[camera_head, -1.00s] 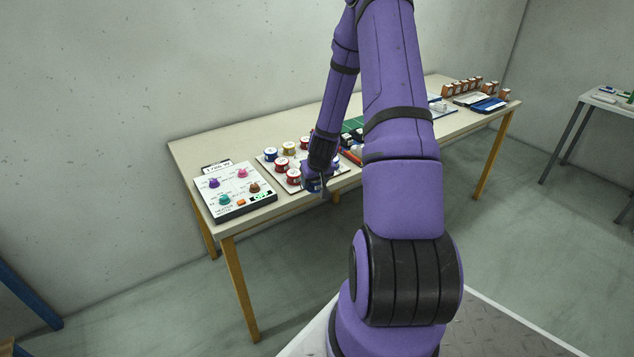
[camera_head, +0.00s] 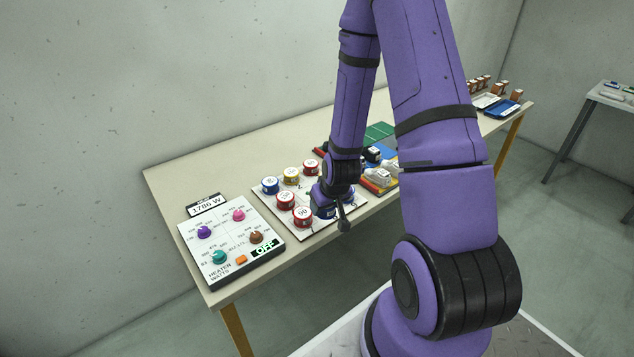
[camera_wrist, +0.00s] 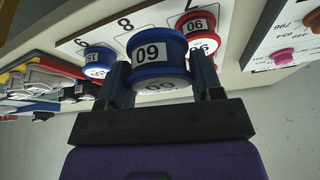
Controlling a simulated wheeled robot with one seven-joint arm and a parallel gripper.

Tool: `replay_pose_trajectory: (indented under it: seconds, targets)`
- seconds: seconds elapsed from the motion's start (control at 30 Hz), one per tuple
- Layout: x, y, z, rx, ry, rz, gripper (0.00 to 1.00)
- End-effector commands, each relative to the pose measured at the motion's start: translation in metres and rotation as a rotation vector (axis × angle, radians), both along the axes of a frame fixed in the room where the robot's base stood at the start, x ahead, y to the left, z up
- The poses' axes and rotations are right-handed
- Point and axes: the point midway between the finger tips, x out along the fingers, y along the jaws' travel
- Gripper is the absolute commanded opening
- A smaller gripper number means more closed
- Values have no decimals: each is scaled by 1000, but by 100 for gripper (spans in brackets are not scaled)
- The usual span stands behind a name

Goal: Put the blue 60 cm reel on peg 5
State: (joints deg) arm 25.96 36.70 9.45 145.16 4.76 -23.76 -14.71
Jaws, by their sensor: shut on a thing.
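The blue reel (camera_wrist: 158,55) is between the two fingers of my gripper (camera_wrist: 162,84) in the wrist view; its label reads 60, upside down. In the head view my gripper (camera_head: 328,203) is low over the front right part of the white peg board (camera_head: 262,197), with blue of the reel (camera_head: 322,211) showing below it. I cannot tell whether the reel touches the board. The wrist view shows the board's numbers 7 and 8 beyond the reel. Peg 5 cannot be made out.
Red reels (camera_head: 302,217) stand close left of my gripper, with a blue reel (camera_head: 270,185) and a yellow reel (camera_head: 291,176) farther back. Another blue reel (camera_wrist: 98,60) shows in the wrist view. A heater panel (camera_head: 230,240) lies left; coloured trays (camera_head: 378,187) lie right.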

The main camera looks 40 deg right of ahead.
Motion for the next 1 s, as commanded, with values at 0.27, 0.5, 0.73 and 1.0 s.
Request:
replay_pose_trajectory:
  seconds: [0.27, 0.5, 0.73, 1.0]
  targets:
    - [46, -11, -4, 1, -3, 2, 36]
    - [99, -25, -10, 0, -2, 4, 36]
    - [137, -35, -13, 1, -2, 3, 36]
    - [153, -40, -15, 1, -1, 4, 36]
